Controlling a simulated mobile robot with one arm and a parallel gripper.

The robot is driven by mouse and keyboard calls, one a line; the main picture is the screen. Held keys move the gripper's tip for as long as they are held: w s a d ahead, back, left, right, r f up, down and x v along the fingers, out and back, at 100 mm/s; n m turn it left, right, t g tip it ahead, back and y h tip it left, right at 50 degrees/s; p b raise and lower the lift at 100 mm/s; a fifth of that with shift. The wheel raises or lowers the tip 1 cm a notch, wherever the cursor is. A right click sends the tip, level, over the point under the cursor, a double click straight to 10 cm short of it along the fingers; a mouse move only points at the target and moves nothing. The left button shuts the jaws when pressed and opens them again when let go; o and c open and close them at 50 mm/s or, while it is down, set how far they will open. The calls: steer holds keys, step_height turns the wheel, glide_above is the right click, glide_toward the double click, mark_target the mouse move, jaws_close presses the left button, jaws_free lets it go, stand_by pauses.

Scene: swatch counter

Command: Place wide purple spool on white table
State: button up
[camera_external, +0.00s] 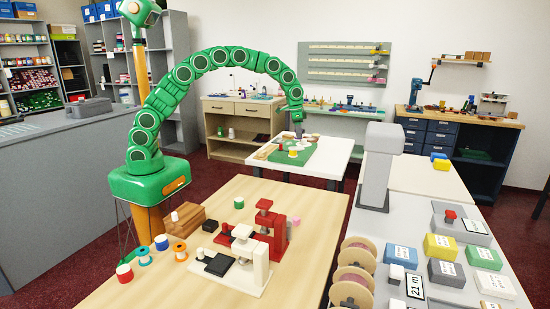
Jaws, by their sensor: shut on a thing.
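The white table (337,157) stands in the middle distance. A green mat (310,148) lies on it with several small pieces, among them a yellow spool (293,153). My green arm arches over from the left, and my gripper (298,130) points down above the back part of the white table. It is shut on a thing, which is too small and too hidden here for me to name.
The wooden table (330,213) in front holds a red press (270,228), a white press (243,262) and several spools. A grey counter (425,222) at right bears a grey post (379,165), large spools and coloured boxes. The white table's near right edge looks bare.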

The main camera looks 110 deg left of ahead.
steer(key=w+a+f, duration=0.2)
steer(key=w, duration=0.2)
glide_above(317, 158)
steer(key=s, duration=0.1)
steer(key=f, duration=0.4)
steer(key=shift+s+d+f, duration=0.15)
steer(key=shift+d+f, duration=0.25)
steer(key=shift+w+a+f, duration=0.25)
steer(key=shift+w+f, duration=0.15)
steer(key=shift+f, duration=1.8)
steer(key=shift+f, duration=0.1)
steer(key=o, duration=1.1)
